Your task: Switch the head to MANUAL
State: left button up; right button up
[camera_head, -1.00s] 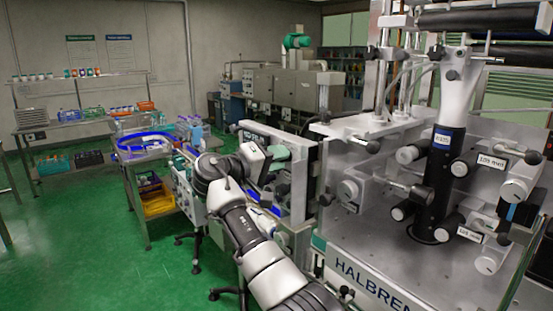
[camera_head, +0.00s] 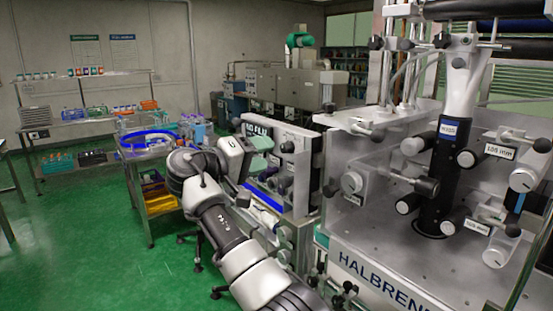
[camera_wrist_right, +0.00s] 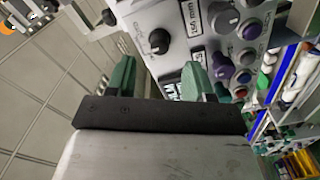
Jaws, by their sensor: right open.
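A grey control panel (camera_wrist_right: 195,35) shows in the right wrist view, with knobs, small label plates and coloured buttons. One black knob (camera_wrist_right: 158,40) is beyond the gap between my fingers; a second black knob (camera_wrist_right: 222,17) and a purple knob (camera_wrist_right: 250,30) are farther right. The lettering is too small and tilted to tell which is the head switch or its setting. My right gripper (camera_wrist_right: 158,78) is open and empty, its green fingers apart in front of the panel. In the head view the right gripper (camera_head: 256,154) is beside the machine's left side. My left gripper is not in view.
The steel machine (camera_head: 375,262) with rollers fills the right of the head view. A cart (camera_head: 148,192) with a blue-rimmed tray stands left of my arm. Shelves (camera_head: 100,120) with crates stand at the back left. The green floor (camera_head: 90,240) at left is clear.

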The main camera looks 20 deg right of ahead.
jog(key=b+v, duration=0.1)
jog(key=v, duration=0.4)
jog(key=shift+s+a, duration=0.1)
jog(key=shift+a, duration=0.05)
